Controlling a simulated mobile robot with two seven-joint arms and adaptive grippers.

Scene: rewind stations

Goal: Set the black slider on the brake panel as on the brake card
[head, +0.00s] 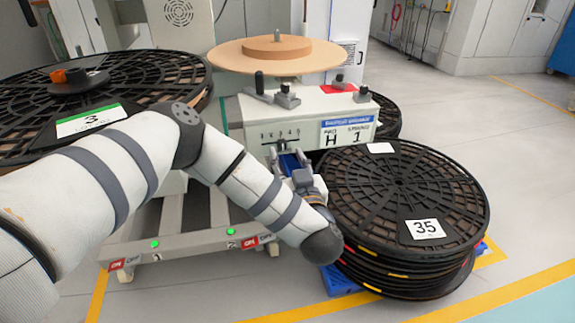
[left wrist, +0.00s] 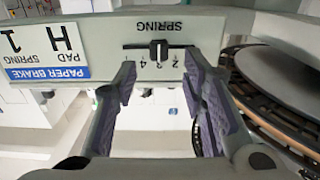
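The brake panel (head: 232,104) is the white box front under the wooden disc. In the left wrist view the panel (left wrist: 105,30) appears upside down, with a SPRING slot and a number scale. The black slider (left wrist: 159,48) stands near the middle of this slot. The brake card (head: 347,131) reads PAD H, SPRING 1; it also shows in the left wrist view (left wrist: 45,50). My left gripper (left wrist: 160,66) is open and empty, its fingers on either side of the slider and apart from it. In the head view my left gripper (head: 289,158) is just below the scale. My right gripper is out of view.
A stack of black reels (head: 400,195) marked 35 stands close to the right of my left gripper. A large black reel (head: 110,75) marked 3 is at the left. Grey clamps (head: 287,97) sit on the panel's top. Open floor lies at the right.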

